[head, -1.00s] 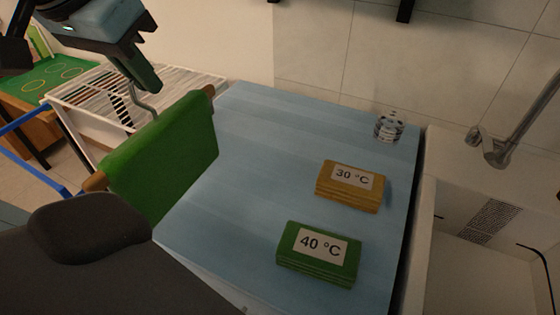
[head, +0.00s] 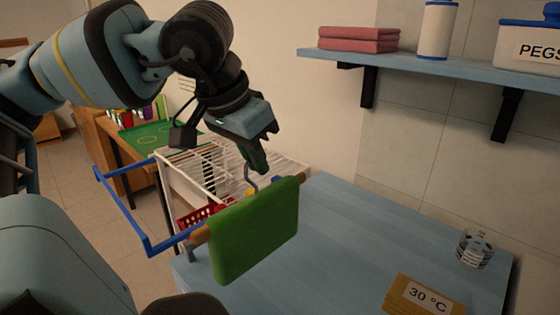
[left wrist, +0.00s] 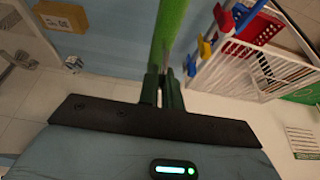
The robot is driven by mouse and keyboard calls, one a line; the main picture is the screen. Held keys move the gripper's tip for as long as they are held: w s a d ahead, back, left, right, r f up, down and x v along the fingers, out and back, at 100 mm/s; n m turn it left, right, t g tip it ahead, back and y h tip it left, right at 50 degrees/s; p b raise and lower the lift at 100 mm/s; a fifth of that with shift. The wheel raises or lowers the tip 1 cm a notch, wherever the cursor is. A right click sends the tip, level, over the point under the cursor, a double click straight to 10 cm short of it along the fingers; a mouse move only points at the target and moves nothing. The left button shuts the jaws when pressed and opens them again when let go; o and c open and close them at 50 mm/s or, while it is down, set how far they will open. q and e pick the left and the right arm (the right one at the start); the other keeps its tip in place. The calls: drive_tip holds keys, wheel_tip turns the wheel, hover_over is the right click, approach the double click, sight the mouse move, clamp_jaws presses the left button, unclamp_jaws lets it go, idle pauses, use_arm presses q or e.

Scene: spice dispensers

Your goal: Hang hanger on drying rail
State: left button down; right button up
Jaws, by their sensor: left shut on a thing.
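The hanger (head: 199,236) is a brown wooden bar with a grey hook (head: 250,180), and a green cloth (head: 255,232) is draped over it. My left gripper (head: 258,160) is shut on the hook's upper part, with the hanger below it near the left edge of the blue table. In the left wrist view the green cloth (left wrist: 170,35) shows beyond the fingers (left wrist: 163,92). A blue rail frame (head: 122,210) stands left of the hanger, and a white wire rack (head: 285,163) is behind it. I cannot tell which is the drying rail. My right gripper is not in view.
The blue table (head: 345,225) has free room right of the cloth. A stack labelled 30 °C (head: 425,296) and a clear jar (head: 474,249) stand on its right side. A shelf (head: 430,65) is on the wall. A red basket (head: 200,214) is by the rack.

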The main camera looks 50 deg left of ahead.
use_arm(q)
drive_tip(key=w+a, duration=0.5)
drive_tip(key=w, duration=0.3)
drive_tip(key=shift+f+p, duration=0.3)
drive_tip(key=shift+f, duration=0.1)
drive_tip(key=shift+a+f, duration=0.1)
wheel_tip(320, 180, down, 3)
drive_tip(key=shift+f, duration=0.3)
drive_tip(key=c, duration=1.6)
unclamp_jaws()
